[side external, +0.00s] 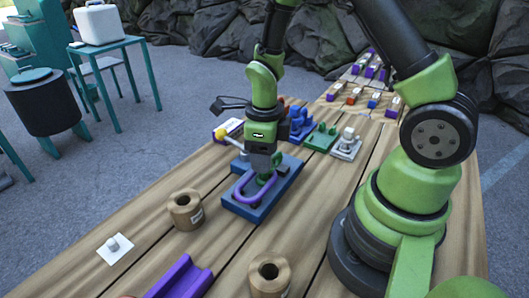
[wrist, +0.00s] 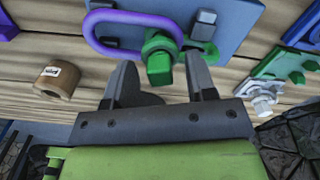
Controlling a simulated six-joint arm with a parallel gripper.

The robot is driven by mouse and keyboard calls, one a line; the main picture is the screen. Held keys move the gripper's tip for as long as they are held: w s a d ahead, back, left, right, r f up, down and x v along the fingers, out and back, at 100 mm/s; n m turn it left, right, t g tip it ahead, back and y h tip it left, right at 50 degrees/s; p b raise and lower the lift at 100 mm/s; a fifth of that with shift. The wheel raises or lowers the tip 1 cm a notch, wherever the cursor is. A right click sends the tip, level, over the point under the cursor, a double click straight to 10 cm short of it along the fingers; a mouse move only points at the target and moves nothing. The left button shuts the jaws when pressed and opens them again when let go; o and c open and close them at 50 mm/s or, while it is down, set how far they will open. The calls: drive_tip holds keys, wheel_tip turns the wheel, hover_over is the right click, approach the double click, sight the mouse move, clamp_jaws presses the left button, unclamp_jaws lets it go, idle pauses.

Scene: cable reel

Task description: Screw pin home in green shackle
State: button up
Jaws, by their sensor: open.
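The green shackle (wrist: 209,52) is fixed at the edge of a blue board, and the purple oval link (wrist: 97,42) lies beside it. The green pin head (wrist: 160,68) is a square block on a round collar, between my fingertips in the wrist view. My gripper (wrist: 162,77) is open, its two fingers on either side of the pin head with visible gaps. In the side view my gripper (side external: 262,172) points down over the blue board (side external: 243,210), hiding most of the shackle. How deep the pin sits cannot be told.
A purple channel (side external: 180,279) lies at the front. A green plate (side external: 321,137) and a white-grey fixture (side external: 346,144) sit behind, to the right.

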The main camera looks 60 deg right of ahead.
drive_tip(key=o, duration=0.3)
drive_tip(key=shift+o, duration=0.2)
wheel_tip(320, 180, up, 10)
drive_tip(key=shift+f, duration=0.1)
drive_tip(key=s+a+r+n+t, duration=0.2)
drive_tip(key=s+r+n, duration=0.1)
drive_tip(key=n, duration=0.6)
drive_tip(key=s+a+r+n+t+y, duration=0.1)
drive_tip(key=s+r+n, duration=0.3)
drive_tip(key=n, duration=0.5)
drive_tip(key=s+a+r+n+t+y, duration=0.1)
drive_tip(key=s+r+n+t, duration=0.3)
drive_tip(key=n, duration=0.6)
wheel_tip(320, 180, up, 2)
drive_tip(key=shift+s+a, duration=0.2)
drive_tip(key=shift+a, duration=0.65)
